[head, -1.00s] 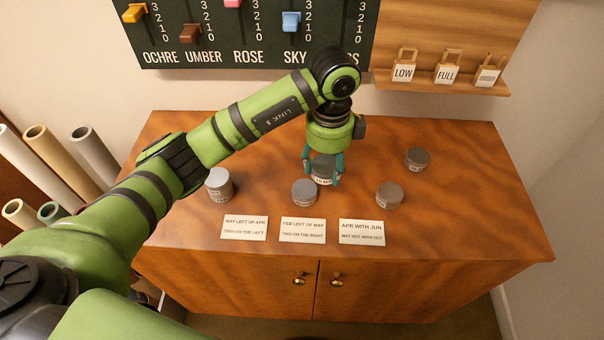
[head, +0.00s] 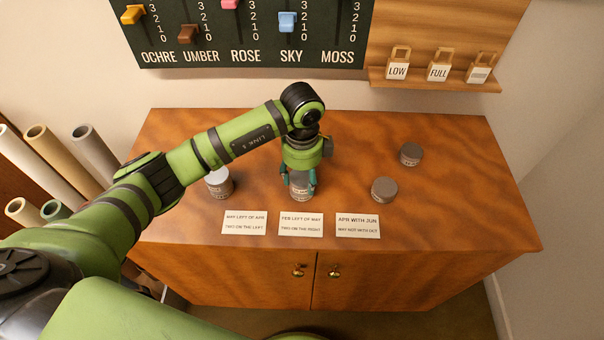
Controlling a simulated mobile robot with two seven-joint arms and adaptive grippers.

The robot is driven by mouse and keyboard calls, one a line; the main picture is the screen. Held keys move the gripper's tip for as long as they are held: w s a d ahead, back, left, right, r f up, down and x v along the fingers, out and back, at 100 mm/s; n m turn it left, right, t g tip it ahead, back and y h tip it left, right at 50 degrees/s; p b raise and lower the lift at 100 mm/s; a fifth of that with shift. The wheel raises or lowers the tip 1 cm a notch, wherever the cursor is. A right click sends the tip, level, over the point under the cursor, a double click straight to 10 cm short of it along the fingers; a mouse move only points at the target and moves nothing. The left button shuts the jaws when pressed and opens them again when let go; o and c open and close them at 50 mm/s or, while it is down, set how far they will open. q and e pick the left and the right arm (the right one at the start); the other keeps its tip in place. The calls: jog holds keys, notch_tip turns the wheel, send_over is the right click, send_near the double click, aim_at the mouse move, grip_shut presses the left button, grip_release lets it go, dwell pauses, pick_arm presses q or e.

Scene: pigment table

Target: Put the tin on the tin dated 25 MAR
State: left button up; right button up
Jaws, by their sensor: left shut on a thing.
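My left gripper (head: 300,182) is shut on a grey tin (head: 299,180), mostly hidden between its fingers. The held tin is over or on the middle grey tin (head: 301,197), whose lower part shows beneath. I cannot tell whether the two touch. The small label print is too blurred to read for sure. A paler tin (head: 219,183) stands to the left. Two darker grey tins stand to the right, one nearer (head: 384,190) and one farther back (head: 410,154). My right gripper is not in view.
Three note cards lie along the cabinet front: left (head: 245,223), middle (head: 300,225) and right (head: 358,226). A pigment board (head: 250,30) and a shelf (head: 435,84) with small tagged bags are on the wall. The right side of the cabinet top (head: 470,210) is clear.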

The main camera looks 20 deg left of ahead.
aim_at(302, 176)
pick_arm(q)
jog(key=o, duration=1.2)
jog(key=shift+f, duration=0.1)
jog(key=shift+r, duration=0.5)
notch_tip(302, 176, up, 11)
jog(key=b, duration=0.2)
jog(key=shift+r, duration=0.2)
